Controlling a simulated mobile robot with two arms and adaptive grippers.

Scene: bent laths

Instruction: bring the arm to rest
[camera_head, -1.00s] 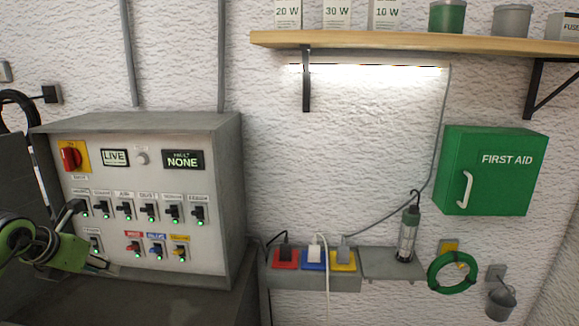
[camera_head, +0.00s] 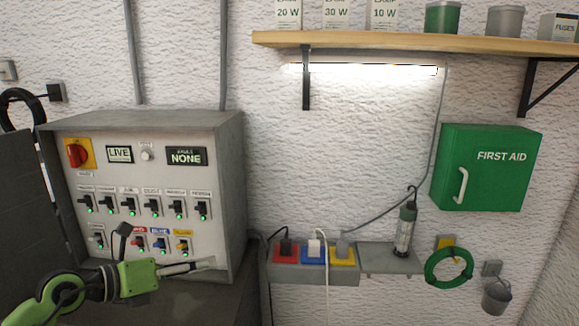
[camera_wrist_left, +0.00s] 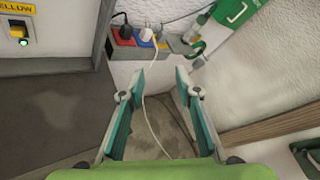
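My left arm comes in from the left in the head view. Its green gripper (camera_head: 205,265) is in front of the lower edge of the control panel (camera_head: 225,215) and points right. In the left wrist view the two teal-padded fingers (camera_wrist_left: 160,105) stand wide apart with nothing between them. Beyond them a white cable hangs down the wall and the floor corner shows. My right gripper is in neither view.
The panel carries several switches and a red rotary knob (camera_head: 77,154). Red, blue and yellow sockets with plugs (camera_head: 313,253) sit right of it. An inspection lamp (camera_head: 405,230), green cable coil (camera_head: 430,277) and first aid box (camera_head: 484,185) are further right.

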